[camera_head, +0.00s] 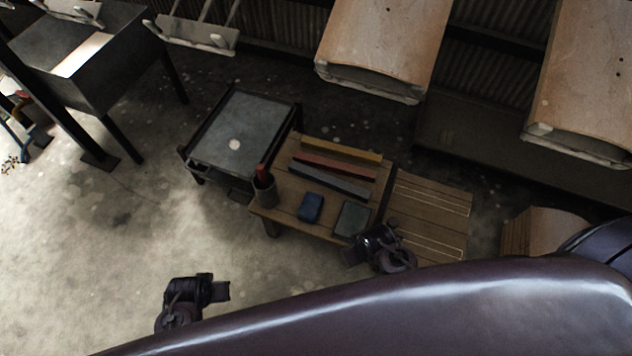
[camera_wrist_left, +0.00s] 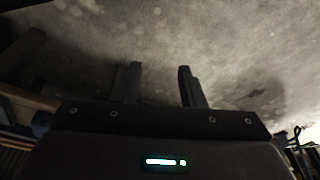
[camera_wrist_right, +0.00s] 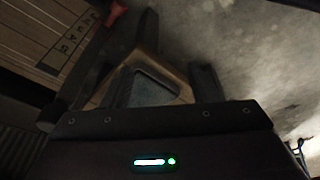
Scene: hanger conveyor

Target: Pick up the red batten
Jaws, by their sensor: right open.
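The red batten (camera_head: 333,166) lies on a low wooden table (camera_head: 285,215), between a yellow batten (camera_head: 340,149) behind it and a dark blue-grey batten (camera_head: 328,182) in front. My right gripper (camera_head: 362,249) is near the table's front right edge, apart from the red batten. Its fingers (camera_wrist_right: 168,75) are spread, with a grey-green block (camera_wrist_right: 155,88) seen beyond them. My left gripper (camera_head: 220,290) is left of the table over the floor. Its fingers (camera_wrist_left: 158,75) are apart with only floor beyond. I cannot make out the red batten in either wrist view.
A blue block (camera_head: 310,207), the grey-green block (camera_head: 352,219) and a dark cup (camera_head: 264,190) holding something red stand on the table's front part. A dark-topped stand (camera_head: 240,130) is at its left, a slatted wooden surface (camera_head: 430,212) at its right.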

